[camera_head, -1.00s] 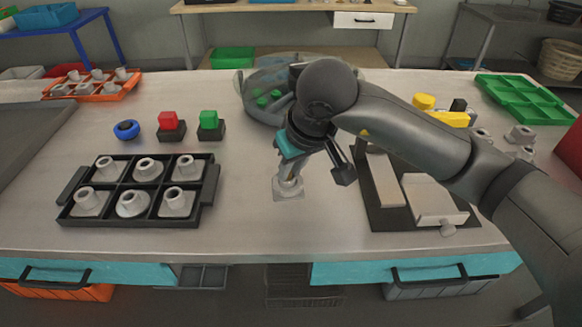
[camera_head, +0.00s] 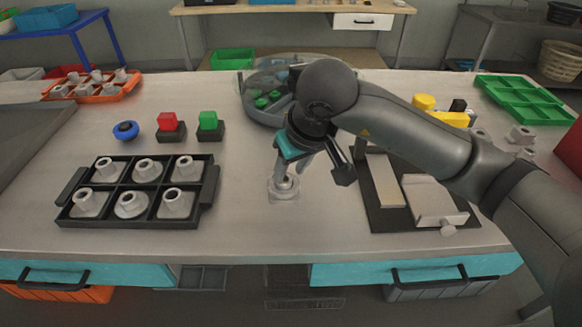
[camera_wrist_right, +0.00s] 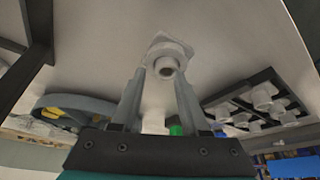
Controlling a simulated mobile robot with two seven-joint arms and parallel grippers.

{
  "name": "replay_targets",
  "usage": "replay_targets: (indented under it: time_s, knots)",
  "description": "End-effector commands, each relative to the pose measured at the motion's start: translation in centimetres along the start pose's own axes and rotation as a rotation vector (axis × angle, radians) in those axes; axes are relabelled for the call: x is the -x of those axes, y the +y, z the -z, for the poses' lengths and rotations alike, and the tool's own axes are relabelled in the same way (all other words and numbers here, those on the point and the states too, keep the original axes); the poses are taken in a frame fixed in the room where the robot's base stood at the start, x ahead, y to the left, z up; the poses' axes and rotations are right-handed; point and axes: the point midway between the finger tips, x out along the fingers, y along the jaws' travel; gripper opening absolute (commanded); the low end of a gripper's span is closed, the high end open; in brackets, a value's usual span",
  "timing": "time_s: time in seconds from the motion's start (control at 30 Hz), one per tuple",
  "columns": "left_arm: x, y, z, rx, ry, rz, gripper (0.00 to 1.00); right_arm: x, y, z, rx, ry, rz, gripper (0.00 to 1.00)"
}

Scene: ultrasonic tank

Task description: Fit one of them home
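Grey flanged fittings with hollow round collars sit in a black six-cell tray (camera_head: 138,222) at the left; one visible fitting (camera_head: 131,204) has a round flange. A separate pale fitting (camera_head: 284,187) is at the bench's middle, under my right gripper (camera_head: 290,173). In the right wrist view this fitting (camera_wrist_right: 167,66) shows a squarish flange and a round collar with a hole. My right gripper's fingers (camera_wrist_right: 161,72) are apart, one on either side of the collar; firm contact is not visible. My left gripper is out of view.
A round tank (camera_head: 262,105) stands behind my right arm, partly hidden. A dark fixture plate (camera_head: 385,212) with pale blocks lies right. Red (camera_head: 168,121) and green (camera_head: 208,120) buttons and a blue knob (camera_head: 126,130) stand behind the tray. A green tray (camera_head: 525,100) is far right.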

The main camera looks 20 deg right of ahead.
Motion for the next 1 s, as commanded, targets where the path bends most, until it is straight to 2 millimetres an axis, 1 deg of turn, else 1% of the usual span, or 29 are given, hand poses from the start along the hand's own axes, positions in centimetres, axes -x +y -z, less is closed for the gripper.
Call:
replay_targets:
  time_s: [0.03, 0.43, 0.5, 0.63, 0.73, 0.87, 1.0]
  knots:
    - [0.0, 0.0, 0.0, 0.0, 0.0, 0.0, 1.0, -0.3, -0.2, -0.3, 0.004, -0.011, 0.004, 0.56]
    - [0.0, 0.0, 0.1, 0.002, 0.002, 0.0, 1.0, -0.3, -0.3, -0.4, 0.006, -0.014, 0.005, 0.56]
    - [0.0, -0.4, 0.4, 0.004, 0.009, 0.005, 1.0, -0.2, -0.2, -0.4, 0.006, -0.013, 0.005, 0.56]
    - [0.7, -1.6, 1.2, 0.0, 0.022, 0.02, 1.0, 3.3, -0.1, -0.1, 0.006, -0.004, 0.002, 0.56]
    - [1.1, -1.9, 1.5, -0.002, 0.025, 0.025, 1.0, 6.0, -0.1, 0.0, 0.005, 0.0, 0.001, 0.56]
    - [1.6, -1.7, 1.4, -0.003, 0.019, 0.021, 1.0, 9.2, 0.0, 0.1, 0.004, 0.002, 0.0, 0.56]
    - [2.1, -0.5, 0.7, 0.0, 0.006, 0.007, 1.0, 12.2, 0.0, 0.1, 0.001, 0.004, 0.0, 0.56]
